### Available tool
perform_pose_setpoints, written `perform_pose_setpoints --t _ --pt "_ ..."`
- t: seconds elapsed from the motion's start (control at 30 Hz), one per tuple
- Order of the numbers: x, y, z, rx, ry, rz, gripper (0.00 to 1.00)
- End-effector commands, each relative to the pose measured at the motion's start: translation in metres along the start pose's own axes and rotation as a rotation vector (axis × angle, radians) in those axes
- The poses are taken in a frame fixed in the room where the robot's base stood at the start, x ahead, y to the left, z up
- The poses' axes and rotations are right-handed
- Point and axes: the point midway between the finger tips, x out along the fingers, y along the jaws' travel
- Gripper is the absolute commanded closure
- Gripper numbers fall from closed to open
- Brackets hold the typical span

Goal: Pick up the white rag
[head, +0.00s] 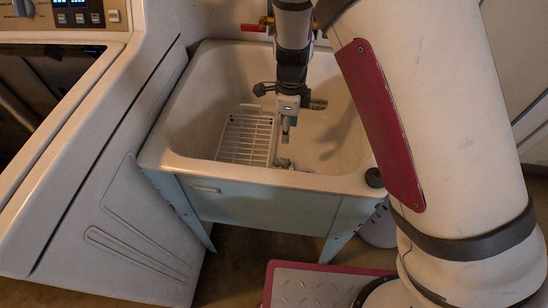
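My gripper (287,136) points down inside the white utility sink (215,75), near the middle of the basin. It is seen from the side and small, so I cannot tell whether its fingers are open or shut. No white rag stands out clearly. A small greyish-white lump (283,163) shows low in the basin just behind the front rim, below my gripper; I cannot tell whether it is the rag. The front rim and my own arm hide part of the basin.
A white wire rack (246,139) stands in the left of the basin. Red-handled taps (266,22) are at the back wall. A white appliance (120,150) stands close on the left. A dark round object (374,177) sits at the sink's front right corner.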

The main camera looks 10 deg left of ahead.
Motion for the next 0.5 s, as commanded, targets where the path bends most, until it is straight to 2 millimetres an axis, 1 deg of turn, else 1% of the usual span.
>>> perform_pose_setpoints --t 0.03,0.17,0.27,0.4,0.5 --pt "0.007 -0.002 0.001 0.012 0.008 -0.002 0.57" --pt "0.020 -0.002 0.002 0.027 0.013 -0.002 0.57" --pt "0.036 -0.002 0.001 0.028 0.013 -0.001 0.57" --pt "0.064 -0.002 0.001 0.027 0.013 0.000 0.57" --pt "0.080 -0.002 0.001 0.026 0.013 -0.001 0.57"
